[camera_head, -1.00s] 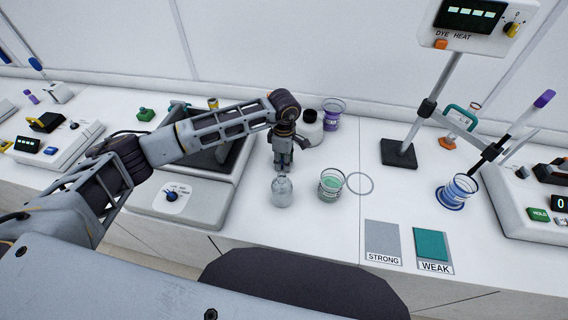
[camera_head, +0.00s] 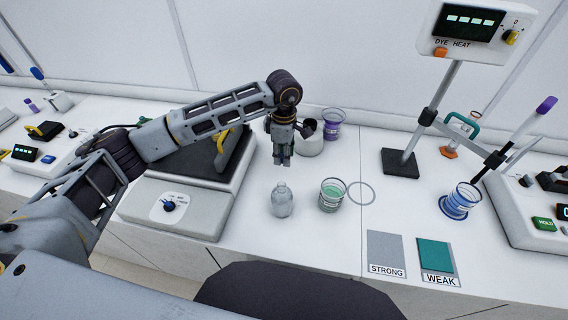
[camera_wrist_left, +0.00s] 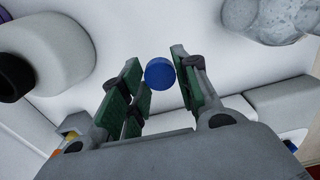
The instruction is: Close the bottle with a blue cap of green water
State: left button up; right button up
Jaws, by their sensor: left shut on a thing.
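A small clear glass bottle (camera_head: 282,202) stands upright and uncapped on the white bench. Its contents look colourless to grey; no green shows in it. A glass beaker of green liquid (camera_head: 332,195) stands just right of it. My left gripper (camera_head: 281,161) points down above the bench, behind the bottle and apart from it. In the left wrist view, my left gripper (camera_wrist_left: 158,88) is shut on a blue cap (camera_wrist_left: 159,74), held near the fingertips. The glass bottle's blurred outline (camera_wrist_left: 270,18) is at the upper right there. My right gripper is not in view.
A white jar with a dark opening (camera_head: 309,143) and a purple beaker (camera_head: 332,122) stand behind the gripper. A grey device (camera_head: 185,205) is at the left. A ring (camera_head: 361,193), STRONG and WEAK cards (camera_head: 387,250) and a stand base (camera_head: 400,163) are at the right.

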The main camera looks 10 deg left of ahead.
pick_arm(q)
jog(key=shift+r, duration=1.25)
